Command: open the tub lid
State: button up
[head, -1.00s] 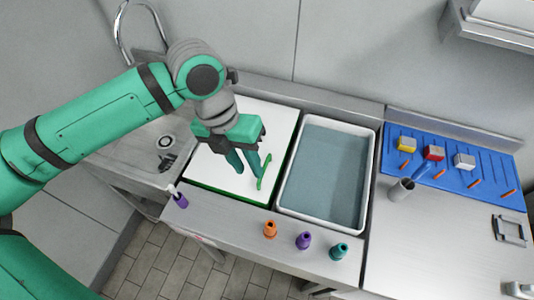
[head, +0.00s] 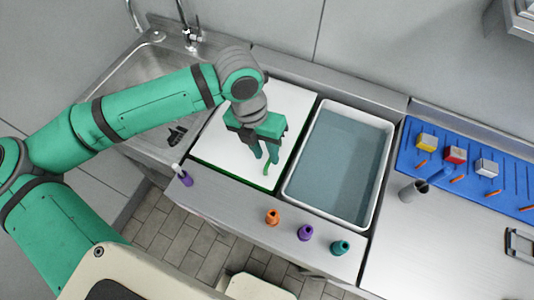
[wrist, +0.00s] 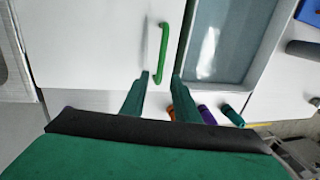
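The tub lid (head: 225,145) is a flat white panel with a green edge, lying closed left of the open basin. A green bar handle (wrist: 163,50) stands on it near its right side; it also shows in the head view (head: 267,165). My gripper (head: 265,155) is above the lid at the handle. In the wrist view my gripper (wrist: 160,76) is open, with the handle's near end in line with the gap between the fingers. I cannot tell whether the fingers touch it. What lies under the lid is hidden.
A white-rimmed basin (head: 382,172) with a blue-grey inside sits right of the lid. A purple-based item (head: 185,178) stands at left. A blue board (head: 480,165) holds blocks.

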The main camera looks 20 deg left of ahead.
jog(key=shift+w+d+f, duration=0.15)
jog(key=shift+f, duration=0.75)
grip_shut()
